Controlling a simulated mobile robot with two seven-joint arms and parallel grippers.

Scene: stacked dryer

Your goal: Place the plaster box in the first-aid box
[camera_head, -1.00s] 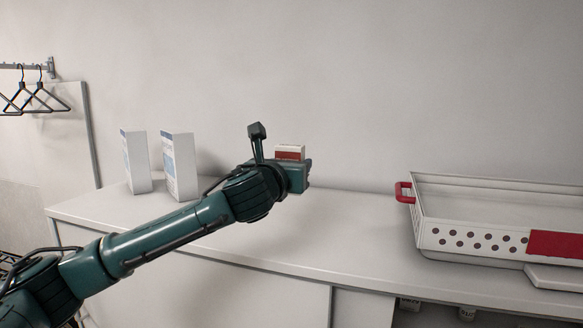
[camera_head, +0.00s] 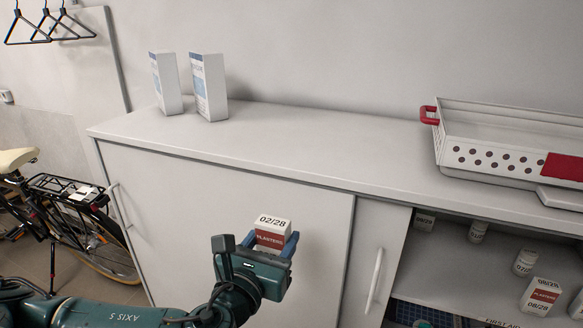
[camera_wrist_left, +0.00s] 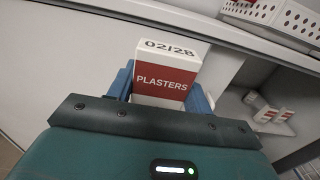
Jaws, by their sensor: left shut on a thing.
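The white and red plaster box (camera_head: 272,231) marked 02/28 is held upright in my left gripper (camera_head: 270,243), in front of the closed cabinet door. In the left wrist view the box (camera_wrist_left: 166,76) sits between the two blue fingers of the gripper (camera_wrist_left: 160,92), which is shut on it. My right gripper is out of view.
Another plasters box (camera_head: 541,297), marked 08/28, and a small white bottle (camera_head: 524,262) stand in the open cabinet section. A white basket (camera_head: 490,158) with red handles and two white cartons (camera_head: 209,88) stand on the countertop (camera_head: 310,140). A bicycle (camera_head: 75,215) is at left.

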